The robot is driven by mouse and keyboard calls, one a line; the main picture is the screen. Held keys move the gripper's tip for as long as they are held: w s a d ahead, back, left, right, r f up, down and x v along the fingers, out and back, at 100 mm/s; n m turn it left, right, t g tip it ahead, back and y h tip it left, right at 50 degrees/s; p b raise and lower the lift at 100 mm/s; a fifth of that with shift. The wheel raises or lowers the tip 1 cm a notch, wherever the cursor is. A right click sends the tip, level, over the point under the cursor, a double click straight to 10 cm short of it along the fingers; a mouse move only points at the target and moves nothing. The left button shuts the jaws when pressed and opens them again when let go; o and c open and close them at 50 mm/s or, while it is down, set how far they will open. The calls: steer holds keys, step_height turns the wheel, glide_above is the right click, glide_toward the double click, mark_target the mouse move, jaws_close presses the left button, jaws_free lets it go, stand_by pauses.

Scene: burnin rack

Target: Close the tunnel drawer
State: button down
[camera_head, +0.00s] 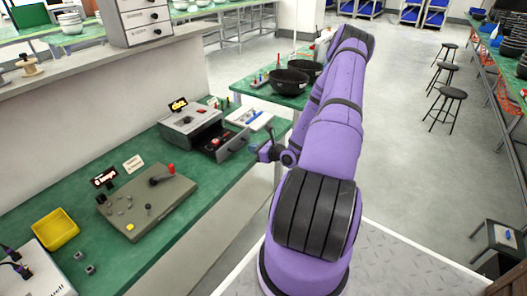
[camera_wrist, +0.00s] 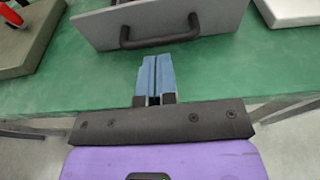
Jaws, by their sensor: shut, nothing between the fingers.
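The tunnel drawer (camera_head: 232,146) sticks out of a grey box unit (camera_head: 190,122) on the green bench, with small items inside it. In the wrist view its grey front panel (camera_wrist: 215,27) shows with a black bar handle (camera_wrist: 160,42). My gripper (camera_head: 262,153) is just in front of the drawer's front panel. In the wrist view my gripper's blue fingers (camera_wrist: 156,76) are together and empty. They point at the drawer front, below and near the handle. I cannot tell whether they touch it.
A grey control panel (camera_head: 146,202) with a red-tipped lever lies left of the unit. A white tray (camera_head: 249,118) lies behind the drawer on the right. A yellow bin (camera_head: 55,229) is at the front left. Black bowls (camera_head: 288,82) stand on the farther bench.

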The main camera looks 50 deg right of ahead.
mark_target(219, 138)
steer(key=shift+x, duration=1.6)
steer(key=r+x, duration=0.1)
steer(key=x, duration=0.4)
steer(key=r+x, duration=0.1)
steer(key=x, duration=0.4)
steer(key=r+x, duration=0.1)
steer(key=x, duration=0.4)
steer(key=shift+w, duration=0.3)
steer(key=shift+w+r, duration=0.15)
steer(key=shift+w, duration=0.05)
steer(key=shift+w+r, duration=0.1)
